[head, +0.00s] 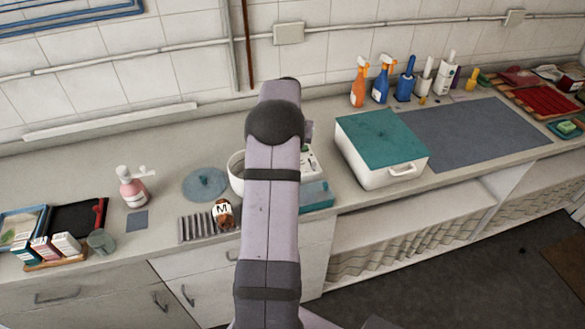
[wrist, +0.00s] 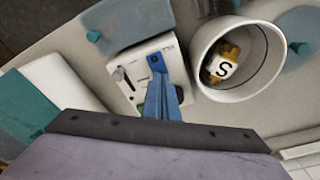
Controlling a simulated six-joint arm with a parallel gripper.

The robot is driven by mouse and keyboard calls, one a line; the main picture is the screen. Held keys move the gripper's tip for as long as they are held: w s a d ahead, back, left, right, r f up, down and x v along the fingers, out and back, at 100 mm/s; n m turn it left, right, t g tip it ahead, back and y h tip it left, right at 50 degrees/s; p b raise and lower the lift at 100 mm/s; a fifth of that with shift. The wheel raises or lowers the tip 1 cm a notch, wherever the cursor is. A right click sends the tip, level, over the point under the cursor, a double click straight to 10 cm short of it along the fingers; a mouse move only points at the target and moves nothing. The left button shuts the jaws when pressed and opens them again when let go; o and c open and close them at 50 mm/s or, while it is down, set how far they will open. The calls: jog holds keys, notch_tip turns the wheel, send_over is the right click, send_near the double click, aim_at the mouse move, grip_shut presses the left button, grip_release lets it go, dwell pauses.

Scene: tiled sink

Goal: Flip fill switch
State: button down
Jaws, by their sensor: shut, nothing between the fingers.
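A white control box (wrist: 131,88) stands on the counter ahead of my gripper in the wrist view; a corner also shows past my arm in the head view (head: 309,163). Its face has a dark lever in a slot (wrist: 123,76), a blue plate with a dark spot (wrist: 155,62) and small dark marks. I cannot tell which one is the fill switch. My gripper (wrist: 160,86) is shut and empty, its blue fingers over the box face close to the blue plate. I cannot tell whether they touch it. In the head view my arm hides the gripper.
A white pot (wrist: 203,50) holding a yellow-brown bottle marked S (wrist: 224,65) stands right beside the box. A blue lid (wrist: 299,45) lies beyond the pot. A blue tray-like piece (head: 317,196) sits at the counter's front edge. A teal-lidded white bin (head: 381,135) is to the right.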

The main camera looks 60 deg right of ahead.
jog(key=shift+f, duration=0.45)
jog(key=shift+r, duration=0.1)
notch_tip(320, 180, up, 7)
jog(key=p, duration=0.5)
dwell(0.6)
dwell(0.4)
